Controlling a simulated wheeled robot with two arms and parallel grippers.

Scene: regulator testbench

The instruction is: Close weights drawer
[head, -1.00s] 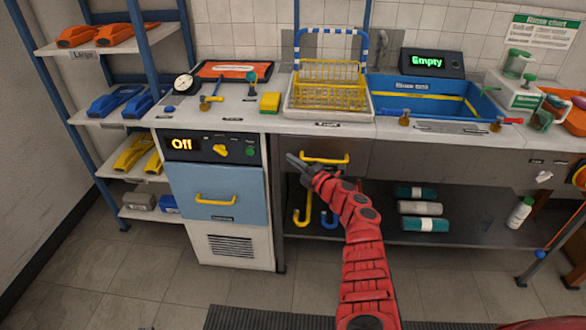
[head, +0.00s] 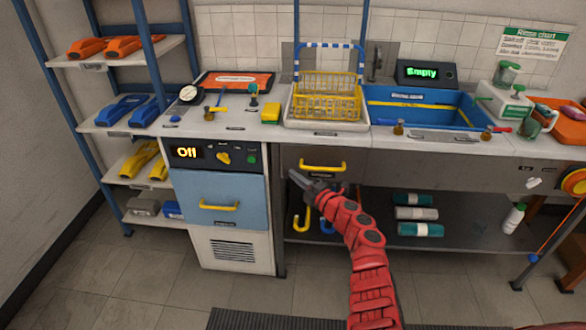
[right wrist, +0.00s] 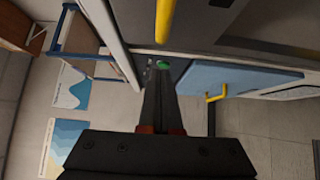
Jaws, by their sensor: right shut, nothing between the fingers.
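A grey drawer (head: 345,158) with a yellow bar handle (head: 323,166) sits under the counter, right of the control panel. Its label is too small to read. Its front looks flush or nearly flush with the counter edge; I cannot tell exactly. My right gripper (head: 296,178) is shut and empty, just in front of the drawer's lower left part, below and left of the handle. In the right wrist view, the shut fingers (right wrist: 160,95) point toward the drawer area, and the yellow handle (right wrist: 165,20) shows at the top, apart from them. My left gripper is out of view.
A blue-fronted cabinet (head: 215,190) with its own yellow handle stands left of the drawer. Below the drawer hang yellow and blue hooks (head: 301,220). A lower shelf (head: 455,235) holds several rolls and a bottle. A yellow rack (head: 325,95) stands on the counter above.

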